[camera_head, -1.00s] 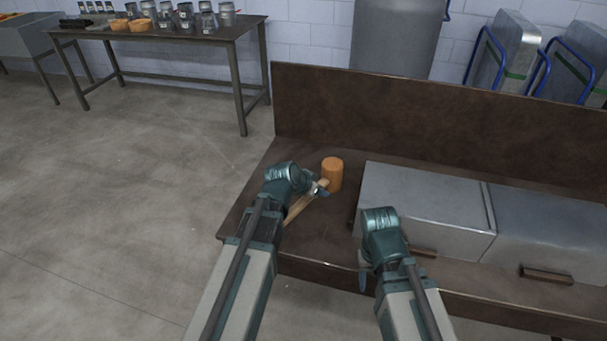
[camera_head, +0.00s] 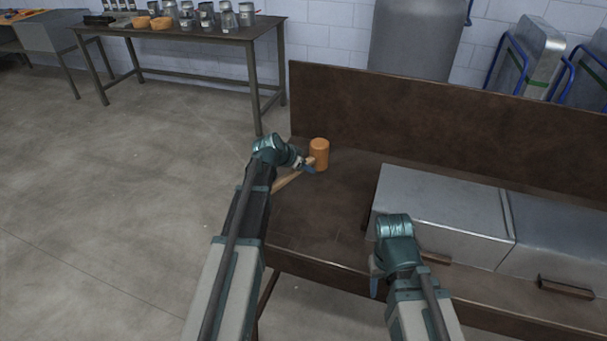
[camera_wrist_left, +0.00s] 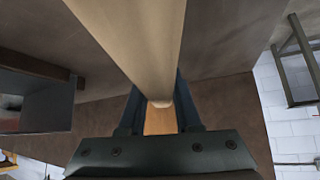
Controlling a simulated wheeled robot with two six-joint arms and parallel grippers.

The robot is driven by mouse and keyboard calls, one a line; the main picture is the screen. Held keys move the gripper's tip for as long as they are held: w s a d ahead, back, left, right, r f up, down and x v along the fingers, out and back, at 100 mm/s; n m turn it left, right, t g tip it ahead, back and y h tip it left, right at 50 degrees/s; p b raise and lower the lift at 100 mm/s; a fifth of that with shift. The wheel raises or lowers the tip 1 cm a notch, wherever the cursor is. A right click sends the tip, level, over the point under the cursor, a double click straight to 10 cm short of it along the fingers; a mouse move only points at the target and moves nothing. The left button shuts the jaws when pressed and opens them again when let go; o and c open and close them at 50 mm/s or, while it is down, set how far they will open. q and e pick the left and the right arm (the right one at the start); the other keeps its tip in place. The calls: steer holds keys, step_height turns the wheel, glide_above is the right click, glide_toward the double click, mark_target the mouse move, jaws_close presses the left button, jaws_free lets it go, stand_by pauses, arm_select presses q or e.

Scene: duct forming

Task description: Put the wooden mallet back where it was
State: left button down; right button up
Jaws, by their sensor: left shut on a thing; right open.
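The wooden mallet has an orange cylindrical head (camera_head: 319,154) and a pale handle (camera_head: 290,179). In the head view it is at the left end of the brown bench (camera_head: 320,215), near the backboard. My left gripper (camera_head: 308,164) is shut on the mallet's handle close to the head. In the left wrist view the handle (camera_wrist_left: 140,40) runs down between the fingers, with a bit of the orange head (camera_wrist_left: 160,120) beyond. I cannot tell whether the head touches the bench. My right gripper (camera_head: 375,275) is open and empty in front of the metal boxes.
Two grey sheet-metal boxes (camera_head: 445,220) stand on the bench to the right. The brown backboard (camera_head: 430,120) rises behind. A table (camera_head: 200,35) with jars and orange blocks stands at the back left. The bench surface left of the boxes is clear.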

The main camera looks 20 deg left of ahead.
arm_select(q)
steer(key=shift+w+a, duration=0.15)
steer(key=f+b, duration=0.4)
steer(key=shift+w+a, duration=0.25)
steer(key=shift+a, duration=0.05)
steer(key=shift+r, duration=0.2)
steer(key=shift+f, duration=0.1)
steer(key=c, duration=0.6)
jaws_free()
